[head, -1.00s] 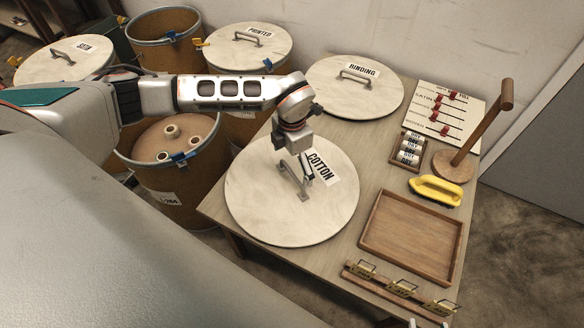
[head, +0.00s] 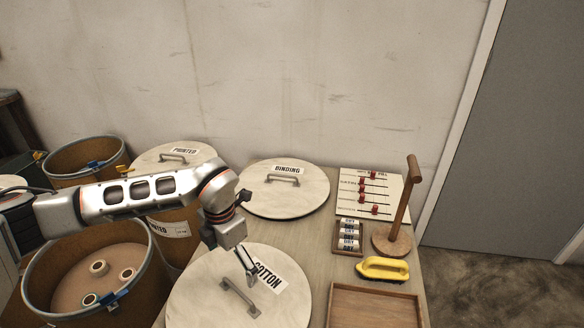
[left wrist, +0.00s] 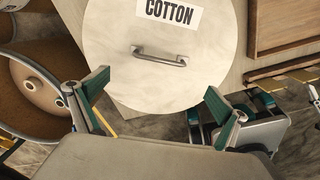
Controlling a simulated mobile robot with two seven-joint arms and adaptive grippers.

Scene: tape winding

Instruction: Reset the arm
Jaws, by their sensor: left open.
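My left arm comes in from the left in the head view. My left gripper (head: 249,271) hangs above the round cotton lid (head: 205,290), beside its metal handle (head: 240,298). In the left wrist view the gripper (left wrist: 160,112) has its two green-padded fingers wide apart with nothing between them. The cotton lid (left wrist: 130,75) and its handle (left wrist: 160,58) lie beyond the fingertips, and the handle is not gripped. My right gripper does not show clearly in either view.
The binding lid (head: 300,200) lies on the table (head: 318,240) behind. Open drums (head: 150,275) are at the left.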

